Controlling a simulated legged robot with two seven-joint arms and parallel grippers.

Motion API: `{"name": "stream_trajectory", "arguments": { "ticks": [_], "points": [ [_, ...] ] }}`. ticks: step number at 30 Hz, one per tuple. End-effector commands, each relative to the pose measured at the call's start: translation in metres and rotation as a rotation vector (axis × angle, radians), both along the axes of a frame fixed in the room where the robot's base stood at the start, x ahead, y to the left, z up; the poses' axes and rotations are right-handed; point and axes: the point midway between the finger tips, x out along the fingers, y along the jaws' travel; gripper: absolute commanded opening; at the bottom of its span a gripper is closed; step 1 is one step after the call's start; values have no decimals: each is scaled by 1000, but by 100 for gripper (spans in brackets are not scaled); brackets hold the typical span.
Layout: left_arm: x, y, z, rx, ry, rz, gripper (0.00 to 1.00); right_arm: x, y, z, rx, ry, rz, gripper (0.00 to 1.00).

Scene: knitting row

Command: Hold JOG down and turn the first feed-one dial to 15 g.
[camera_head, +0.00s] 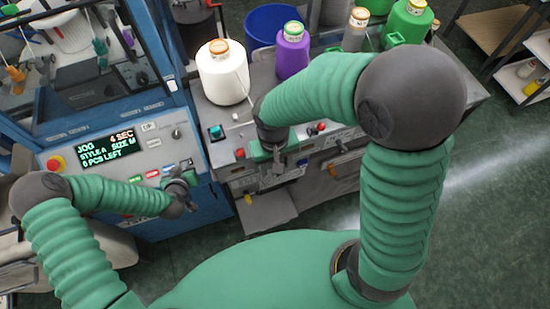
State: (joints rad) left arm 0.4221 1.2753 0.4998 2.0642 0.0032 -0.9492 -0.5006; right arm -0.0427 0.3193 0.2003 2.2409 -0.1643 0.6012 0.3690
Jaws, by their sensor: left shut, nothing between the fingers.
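The control panel's display (105,147) reads "JOG 4 SEC", "STYLE A SIZE M" and "0 PCS LEFT". My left gripper (188,179) is shut and empty, at the right end of the panel's row of coloured buttons (152,173). It covers the button under it, and I cannot read that label. My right gripper (279,163) points down at the front of the grey feed unit (238,172), below the white cone. Its fingers are small and dark. The first feed dial is not clearly visible; the gripper may hide it.
A red stop button (56,163) sits at the panel's left. A white yarn cone (222,76) and a purple cone (292,52) stand behind my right gripper, with green cones farther right. A blue bin (268,22) is behind. A shelf (500,38) stands far right; floor between is clear.

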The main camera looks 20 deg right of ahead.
Motion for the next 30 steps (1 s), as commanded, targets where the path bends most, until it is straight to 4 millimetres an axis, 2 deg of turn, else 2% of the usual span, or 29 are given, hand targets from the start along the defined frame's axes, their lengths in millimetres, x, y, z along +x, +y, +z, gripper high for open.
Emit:
{"name": "stream_trajectory", "arguments": {
  "ticks": [5,10,15,18,27,30],
  "points": [
    [0,0,0,1,0,1,0,2,1,35,1,-8,-1,50],
    [0,0,0,1,0,1,0,2,3,80,1,-8,-1,50],
    [0,0,-1,1,1,1,0,1,4,108,0,-3,0,50],
    [0,0,-1,1,1,1,0,1,4,114,1,-1,0,50],
    [0,0,0,1,1,1,0,1,4,116,0,0,0,50],
    [0,0,0,1,0,1,0,2,5,125,1,-3,-1,50]
  ]
}}
